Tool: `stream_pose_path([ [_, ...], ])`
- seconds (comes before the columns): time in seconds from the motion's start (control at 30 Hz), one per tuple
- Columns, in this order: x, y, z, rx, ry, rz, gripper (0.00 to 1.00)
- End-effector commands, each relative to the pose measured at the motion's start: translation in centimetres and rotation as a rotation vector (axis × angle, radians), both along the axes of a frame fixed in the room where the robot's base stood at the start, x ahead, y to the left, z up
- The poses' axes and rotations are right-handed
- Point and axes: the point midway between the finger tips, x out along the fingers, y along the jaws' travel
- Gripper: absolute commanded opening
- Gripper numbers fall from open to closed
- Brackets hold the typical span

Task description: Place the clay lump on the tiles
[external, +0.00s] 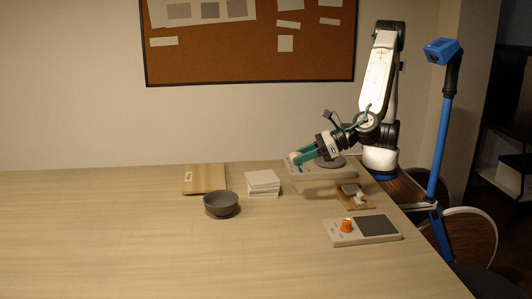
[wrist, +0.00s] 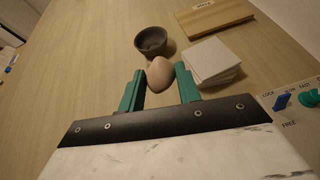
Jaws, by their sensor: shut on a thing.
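My gripper (external: 297,157) has green fingers and is shut on the clay lump (wrist: 160,72), a pinkish-tan egg-like lump. In the wrist view the lump sits between the fingertips (wrist: 159,84). In the external view only a small pale part of the lump (external: 293,156) shows. The gripper holds it over the left end of a pale switch box. The tiles (external: 262,178) are a short stack of white squares on the table, to the left of and below the gripper. The tiles also show in the wrist view (wrist: 210,56), just right of the lump and apart from it.
A dark grey bowl (external: 221,207) stands left of the tiles, with a wooden board (external: 204,178) behind it. The switch box (external: 335,172) is under my gripper. A box with an orange knob (external: 338,240) and a small brown board (external: 360,205) are at right. The table's left is clear.

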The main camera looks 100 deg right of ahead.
Motion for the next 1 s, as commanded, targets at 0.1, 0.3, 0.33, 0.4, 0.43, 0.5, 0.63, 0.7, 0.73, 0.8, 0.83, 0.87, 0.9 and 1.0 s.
stream_pose_path([
  [0.1, -1.9, -6.0, -1.2, -0.012, 0.006, -0.101, 0.11],
  [0.3, -4.9, -12.9, -3.4, -0.038, 0.005, -0.228, 0.11],
  [0.33, -5.3, -13.5, -3.7, -0.043, 0.003, -0.242, 0.11],
  [0.4, -5.9, -14.6, -4.4, -0.052, 0.001, -0.268, 0.11],
  [0.43, -6.0, -15.0, -4.5, -0.054, -0.002, -0.278, 0.11],
  [0.5, -6.0, -15.5, -4.7, -0.047, -0.012, -0.304, 0.11],
  [0.63, -4.1, -15.0, -4.7, -0.032, -0.024, -0.320, 0.11],
  [0.7, -2.5, -14.4, -4.9, -0.032, -0.024, -0.320, 0.11],
  [0.73, -1.7, -14.2, -5.0, -0.032, -0.023, -0.320, 0.11],
  [0.8, 0.2, -13.6, -5.2, -0.032, -0.023, -0.320, 0.11],
  [0.83, 1.0, -13.4, -5.2, -0.032, -0.024, -0.320, 0.11],
  [0.87, 1.7, -13.1, -5.3, -0.032, -0.024, -0.319, 0.11],
  [0.9, 2.8, -12.8, -5.4, -0.032, -0.023, -0.318, 0.11],
  [1.0, 5.1, -12.0, -5.6, -0.032, -0.023, -0.318, 0.11],
])
